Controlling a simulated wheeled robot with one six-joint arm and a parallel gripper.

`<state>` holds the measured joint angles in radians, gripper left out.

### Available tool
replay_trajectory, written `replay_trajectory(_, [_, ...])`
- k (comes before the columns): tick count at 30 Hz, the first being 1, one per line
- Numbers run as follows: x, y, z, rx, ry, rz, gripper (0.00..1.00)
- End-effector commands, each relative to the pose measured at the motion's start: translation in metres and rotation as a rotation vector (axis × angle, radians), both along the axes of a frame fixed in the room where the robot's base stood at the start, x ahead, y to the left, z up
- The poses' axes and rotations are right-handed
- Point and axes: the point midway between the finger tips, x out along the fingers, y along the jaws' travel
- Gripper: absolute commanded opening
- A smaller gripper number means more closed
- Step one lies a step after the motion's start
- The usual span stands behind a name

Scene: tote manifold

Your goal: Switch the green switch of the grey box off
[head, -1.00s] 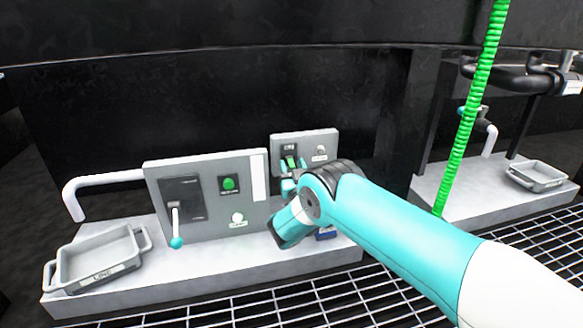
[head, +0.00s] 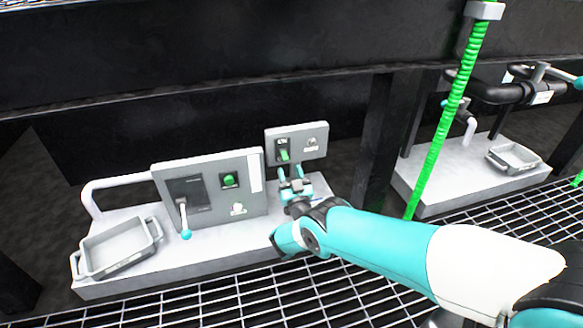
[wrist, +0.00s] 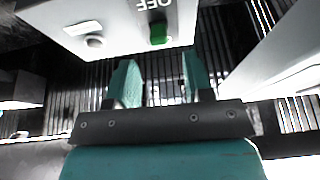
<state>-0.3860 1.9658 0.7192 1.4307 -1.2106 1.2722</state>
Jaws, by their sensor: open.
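The small grey box (head: 318,139) stands at the back of the ledge in the head view. Its green switch (head: 284,155) sits on the left of its face, with a pale round knob to the right. My gripper (head: 295,173) is open and empty, just below and in front of the switch, apart from it. In the wrist view the box (wrist: 125,25) is upside down, with the word OFF next to the green switch (wrist: 158,33). There the switch lies beyond the gap between my two teal fingers (wrist: 156,80). I cannot tell the switch's position.
A larger grey panel (head: 205,215) with a teal-tipped lever, a green button and a white knob stands left of the small box. A grey tray (head: 118,262) sits on the ledge at far left. A green hose (head: 440,140) hangs at right.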

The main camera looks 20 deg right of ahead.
Motion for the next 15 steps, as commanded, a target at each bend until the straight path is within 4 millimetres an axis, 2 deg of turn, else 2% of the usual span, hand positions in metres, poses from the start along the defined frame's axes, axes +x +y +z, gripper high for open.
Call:
replay_trajectory(6, [-0.016,0.0,-0.004,0.001,-0.001,0.002,0.47])
replay_trajectory(15, [-0.02,0.0,-0.008,0.002,-0.001,0.001,0.47])
